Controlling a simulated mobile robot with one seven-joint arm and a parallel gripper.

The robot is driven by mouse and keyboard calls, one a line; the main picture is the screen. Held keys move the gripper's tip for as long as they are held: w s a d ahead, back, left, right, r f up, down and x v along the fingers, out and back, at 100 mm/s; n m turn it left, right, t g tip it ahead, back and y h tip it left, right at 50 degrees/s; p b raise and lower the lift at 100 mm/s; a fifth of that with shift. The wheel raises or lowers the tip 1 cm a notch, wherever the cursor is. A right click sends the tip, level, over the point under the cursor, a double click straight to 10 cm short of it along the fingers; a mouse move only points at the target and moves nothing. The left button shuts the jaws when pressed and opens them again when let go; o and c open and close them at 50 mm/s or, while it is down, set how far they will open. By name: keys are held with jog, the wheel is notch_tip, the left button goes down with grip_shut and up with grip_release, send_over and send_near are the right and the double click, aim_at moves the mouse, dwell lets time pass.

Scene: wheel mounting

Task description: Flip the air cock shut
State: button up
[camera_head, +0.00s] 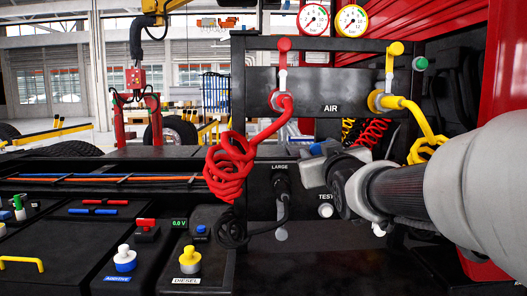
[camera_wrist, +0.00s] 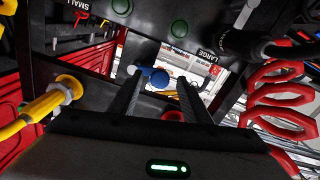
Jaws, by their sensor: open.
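The black panel marked AIR (camera_head: 330,88) carries a red lever (camera_head: 284,44) and a yellow lever (camera_head: 395,48), both pointing up above their hose fittings. A small blue knob (camera_wrist: 160,78) on a pale fitting shows in the wrist view, between my fingers in the picture. A blue part (camera_head: 318,148) also shows beside my gripper in the head view. I cannot tell which of these is the air cock. My gripper (camera_head: 312,168) is open in front of the panel, below the AIR label. It also shows in the wrist view (camera_wrist: 158,82), with no visible contact.
A red coiled hose (camera_head: 230,170) hangs left of my gripper, and a yellow hose (camera_head: 425,125) hangs to the right. A black plug (camera_head: 281,186) sits under the LARGE label. Red and yellow gauges (camera_head: 314,19) stand above. A console (camera_head: 90,240) with knobs is at lower left.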

jog(key=c, duration=1.1)
jog(key=shift+o, duration=0.2)
jog(key=shift+a+r+m+b, duration=0.1)
jog(key=shift+r+m+b, duration=0.2)
jog(key=shift+m+b, duration=0.4)
jog(key=shift+r+m, duration=0.35)
jog(key=shift+m, duration=0.35)
jog(key=o, duration=1.1)
jog(key=shift+c, duration=0.2)
